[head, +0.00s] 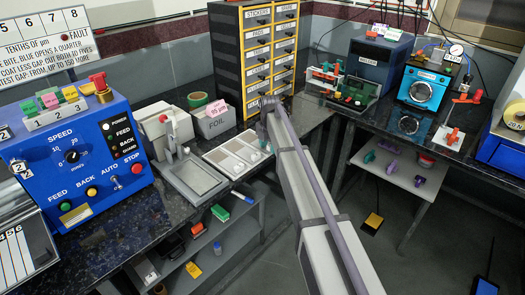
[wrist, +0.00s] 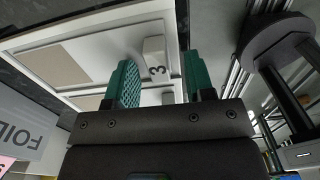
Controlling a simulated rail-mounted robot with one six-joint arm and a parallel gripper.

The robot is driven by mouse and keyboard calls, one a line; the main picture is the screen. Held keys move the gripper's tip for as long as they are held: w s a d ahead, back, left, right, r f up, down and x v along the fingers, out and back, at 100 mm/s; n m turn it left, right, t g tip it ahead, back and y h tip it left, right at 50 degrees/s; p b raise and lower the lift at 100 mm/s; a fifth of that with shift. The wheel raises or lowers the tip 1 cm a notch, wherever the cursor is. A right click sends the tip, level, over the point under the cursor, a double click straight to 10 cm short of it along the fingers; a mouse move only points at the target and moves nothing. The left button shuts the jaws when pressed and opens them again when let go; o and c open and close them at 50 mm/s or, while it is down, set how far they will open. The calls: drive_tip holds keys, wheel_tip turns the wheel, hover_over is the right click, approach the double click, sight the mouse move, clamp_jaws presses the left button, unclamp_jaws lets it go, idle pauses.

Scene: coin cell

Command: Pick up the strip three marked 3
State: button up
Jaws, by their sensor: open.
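The white tab marked 3 (wrist: 154,58) shows in the wrist view between my gripper's (wrist: 157,75) two teal fingers, with a gap on each side. It sits beside a beige rectangular panel (wrist: 50,67) in a white frame (wrist: 100,42). A second pale tab (wrist: 168,98) shows below it, partly behind the gripper body. My gripper is open and empty. In the head view the white tray of pale strips (head: 213,156) lies on the dark bench. My arm reaches down at its right end and largely hides the gripper; the mark 3 is not readable there.
A grey FOIL box (head: 213,125) stands just behind the tray, and also shows at the wrist view's left edge (wrist: 22,130). A grey press (head: 170,140) stands left of the tray. A drawer cabinet (head: 232,55) rises behind. A blue machine (head: 65,150) stands farther left.

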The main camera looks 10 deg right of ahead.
drive_tip(key=shift+r, duration=0.15)
clamp_jaws()
wheel_tip(320, 180, up, 10)
drive_tip(key=p, duration=1)
drive_tip(key=shift+r, duration=0.15)
